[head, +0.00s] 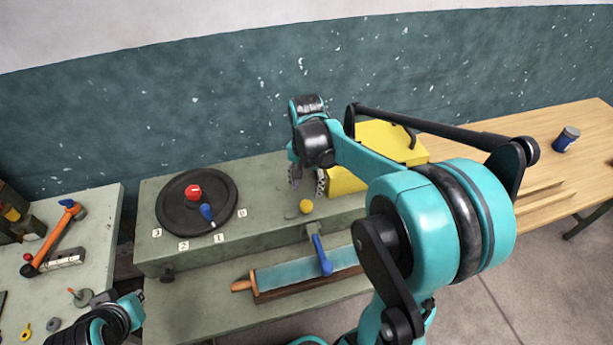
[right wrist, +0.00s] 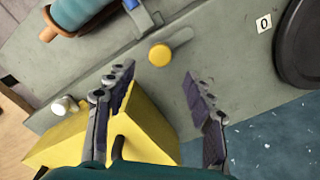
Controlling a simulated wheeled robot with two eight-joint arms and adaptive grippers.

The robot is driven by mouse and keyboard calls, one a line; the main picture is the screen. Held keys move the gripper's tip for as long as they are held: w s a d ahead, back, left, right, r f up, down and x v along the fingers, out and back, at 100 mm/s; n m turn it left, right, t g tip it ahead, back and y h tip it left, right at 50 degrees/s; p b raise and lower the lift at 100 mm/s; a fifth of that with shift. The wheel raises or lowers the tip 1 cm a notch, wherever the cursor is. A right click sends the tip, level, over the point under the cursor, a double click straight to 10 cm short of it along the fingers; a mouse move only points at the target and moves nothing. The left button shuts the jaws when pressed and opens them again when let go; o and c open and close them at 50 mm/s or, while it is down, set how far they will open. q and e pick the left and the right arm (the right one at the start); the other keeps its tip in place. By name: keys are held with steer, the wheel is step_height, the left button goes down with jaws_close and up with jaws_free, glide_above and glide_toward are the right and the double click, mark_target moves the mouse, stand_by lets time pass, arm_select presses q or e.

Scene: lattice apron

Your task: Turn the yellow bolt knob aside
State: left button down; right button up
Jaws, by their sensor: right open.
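The yellow bolt knob (head: 306,206) is a small round knob on the grey-green bench top, right of the black dial. My right gripper (head: 308,188) hangs above the bench just behind the knob. It also shows in the right wrist view (right wrist: 165,90), with its two fingers wide apart and the knob beyond their tips, apart from them. My left gripper is not clearly seen; only part of my left arm shows at the lower left.
The black dial (head: 170,215) with a red knob and blue pointer lies to the left. A yellow box (head: 345,180) stands close beside my right gripper. A blue lever (head: 321,255) and a tray with a teal roller (head: 290,275) are in front. A wooden table (head: 475,160) is right.

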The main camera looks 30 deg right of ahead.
steer(key=shift+r, duration=2.1)
